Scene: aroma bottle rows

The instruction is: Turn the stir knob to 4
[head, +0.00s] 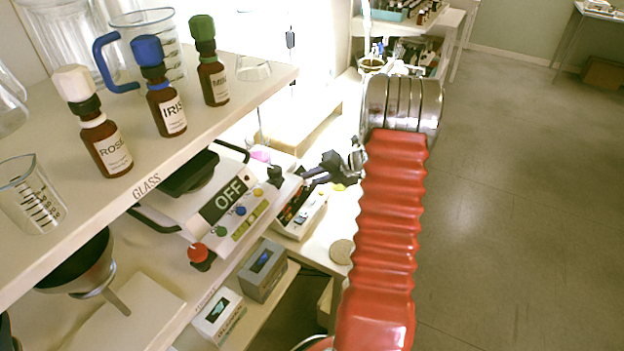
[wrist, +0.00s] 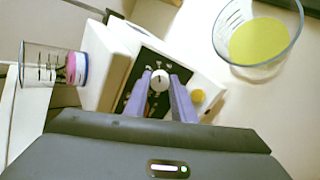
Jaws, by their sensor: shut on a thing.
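The stir knob (wrist: 160,79) is small, round and white, on the dark panel (wrist: 143,88) of a white device (wrist: 118,72) in the wrist view. A thin dark mark shows on its face; the small markings around it are too blurred to read. My gripper (wrist: 160,84) has its two purple fingers on either side of the knob, shut on it.
A yellow knob (wrist: 198,96) sits right of the panel.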

